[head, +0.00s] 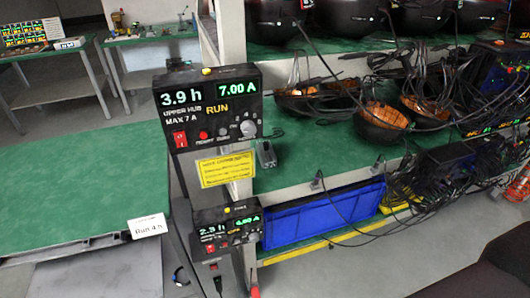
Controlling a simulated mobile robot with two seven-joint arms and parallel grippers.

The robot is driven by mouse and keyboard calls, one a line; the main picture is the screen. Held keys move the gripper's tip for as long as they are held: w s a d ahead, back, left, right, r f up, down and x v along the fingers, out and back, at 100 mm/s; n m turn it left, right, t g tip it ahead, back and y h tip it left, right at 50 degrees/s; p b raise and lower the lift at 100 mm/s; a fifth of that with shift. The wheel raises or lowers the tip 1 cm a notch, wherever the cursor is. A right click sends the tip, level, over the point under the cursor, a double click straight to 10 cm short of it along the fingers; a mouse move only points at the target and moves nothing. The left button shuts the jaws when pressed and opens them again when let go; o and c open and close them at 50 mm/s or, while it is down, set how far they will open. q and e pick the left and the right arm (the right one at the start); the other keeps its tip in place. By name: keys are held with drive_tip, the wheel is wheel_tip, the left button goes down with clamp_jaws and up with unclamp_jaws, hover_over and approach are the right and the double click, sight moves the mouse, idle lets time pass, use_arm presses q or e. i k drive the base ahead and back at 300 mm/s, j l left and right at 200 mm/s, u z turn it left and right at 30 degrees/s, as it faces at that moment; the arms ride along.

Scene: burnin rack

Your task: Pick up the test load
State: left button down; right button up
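No thing in the head view is clearly marked as the test load. A small grey metal block (266,154) sits on the green middle shelf, just right of the upper control box; I cannot tell whether it is the test load. The black upper hub box (210,110) reads 3.9 h, 7.00 A, RUN and MAX 7 A, with a red switch and a knob. A lower box (226,232) reads about 2.3 h and also RUN; its current reading is too small to be sure of. Neither gripper shows in this view.
A green table (80,185) at left is mostly bare, with a "Run 4 h" card (148,226) at its edge. The rack shelf (300,170) holds dark bowl-shaped units (382,122) and tangled black cables. A blue bin (325,213) stands below. A yellow note (226,169) hangs under the upper box.

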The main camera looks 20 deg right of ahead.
sight(267, 156)
drive_tip(key=i+l+u, duration=0.1)
drive_tip(key=l+u, duration=0.15)
drive_tip(key=l, duration=0.5)
drive_tip(key=l+u, duration=0.3)
drive_tip(key=l, duration=0.45)
